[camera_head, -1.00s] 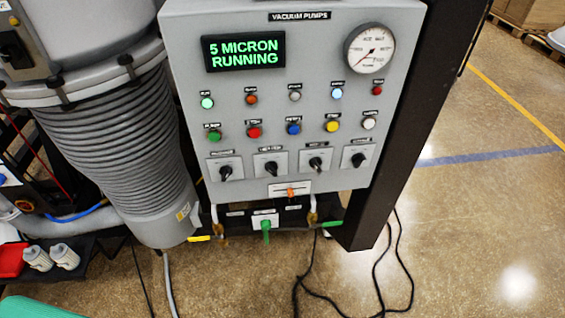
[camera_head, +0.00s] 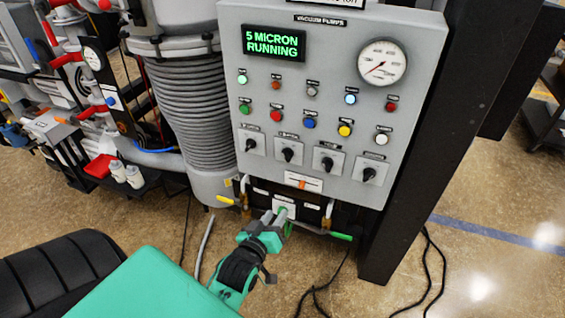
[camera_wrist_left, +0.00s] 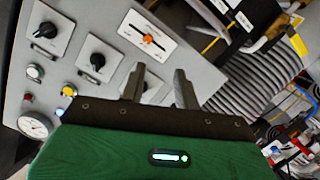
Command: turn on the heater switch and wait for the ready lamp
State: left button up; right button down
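The grey control panel (camera_head: 420,150) carries a row of black rotary switches: a first (camera_head: 251,144), a second (camera_head: 288,154), a third (camera_head: 327,163) and a fourth (camera_head: 369,174). Their labels are too small to read, so I cannot tell which is the heater switch. The lamp row has a pale green lamp (camera_head: 242,79) and a bright pale blue lamp (camera_head: 351,98); which is the ready lamp is unreadable. My left gripper (camera_head: 284,214) is in front of the panel's lower edge, below the switches. In the left wrist view its fingers (camera_wrist_left: 157,85) are apart and empty. My right gripper is not in view.
The display (camera_head: 274,44) reads "5 MICRON RUNNING". An orange lever (camera_head: 302,183) sits below the switches, with a green-handled valve (camera_head: 338,236) under the panel. A dark post (camera_head: 395,230) stands right of the panel. A ribbed grey hose (camera_head: 195,110) is at left.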

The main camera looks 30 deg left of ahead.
pick_arm(q)
jog(key=n+t+y, duration=0.1)
jog(key=t, duration=0.1)
send_near(285, 156)
jog(key=v, duration=0.5)
jog(key=shift+g+y, duration=0.3)
jog(key=p+x, duration=0.2)
jog(key=x, duration=0.4)
jog(key=p+x, duration=0.2)
jog(key=x, duration=0.4)
jog(key=shift+w+d+r, duration=0.15)
jog(key=shift+w+r, duration=0.05)
jog(key=shift+r, duration=0.05)
jog(key=shift+w+f, duration=0.1)
jog(key=shift+w, duration=0.45)
grip_shut()
